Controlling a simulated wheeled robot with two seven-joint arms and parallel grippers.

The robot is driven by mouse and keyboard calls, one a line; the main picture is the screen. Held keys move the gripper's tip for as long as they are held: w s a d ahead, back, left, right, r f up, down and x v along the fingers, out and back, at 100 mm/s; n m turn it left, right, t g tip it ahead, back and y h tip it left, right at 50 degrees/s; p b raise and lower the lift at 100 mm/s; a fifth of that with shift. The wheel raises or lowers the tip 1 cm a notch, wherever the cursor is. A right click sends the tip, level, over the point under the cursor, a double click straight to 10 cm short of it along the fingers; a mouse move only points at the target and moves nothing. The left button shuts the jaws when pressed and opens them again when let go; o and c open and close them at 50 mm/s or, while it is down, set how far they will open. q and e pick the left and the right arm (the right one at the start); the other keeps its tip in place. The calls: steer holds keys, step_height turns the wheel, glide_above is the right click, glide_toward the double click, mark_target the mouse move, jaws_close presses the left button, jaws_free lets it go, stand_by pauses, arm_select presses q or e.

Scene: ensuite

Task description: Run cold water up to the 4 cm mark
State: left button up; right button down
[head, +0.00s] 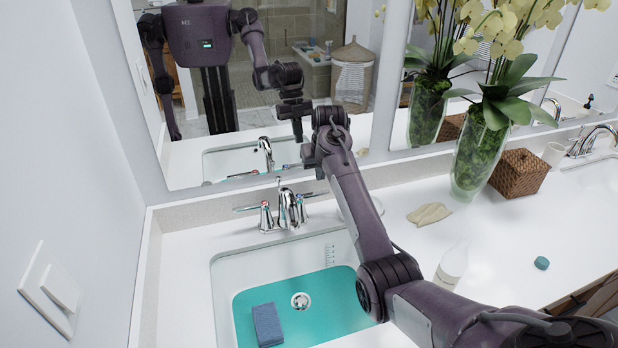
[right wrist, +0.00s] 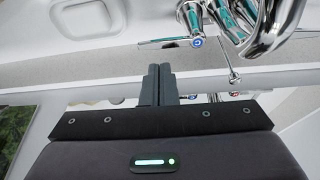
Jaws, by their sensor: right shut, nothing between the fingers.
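The white sink basin (head: 222,285) holds teal water (head: 335,300), with its edge near the lower end of a small marked scale (head: 330,254). The numbers are too small to read. The chrome faucet (head: 287,208) has a red-marked handle (head: 265,216) at left and a blue-marked cold handle (right wrist: 197,42) at right. I cannot make out a stream from the spout. My right gripper (head: 314,168) is near the cold handle, behind the faucet. In the right wrist view its fingers (right wrist: 164,70) are shut and empty, apparently short of the cold lever. My left gripper is not in view.
A blue cloth or sponge (head: 267,325) lies in the sink beside the drain (head: 300,300). The mirror (head: 240,130) stands close behind the faucet. A beige cloth (head: 429,214), white bottle (head: 451,265), teal lid-like disc (head: 541,263) and orchid vase (head: 478,155) are at right.

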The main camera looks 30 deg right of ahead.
mark_target(312, 195)
steer(key=w+p+x, duration=0.1)
steer(key=p+x, duration=0.1)
steer(key=x, duration=0.6)
steer(key=shift+w+d, duration=0.25)
steer(key=shift+w, duration=0.2)
steer(key=shift+a, duration=0.1)
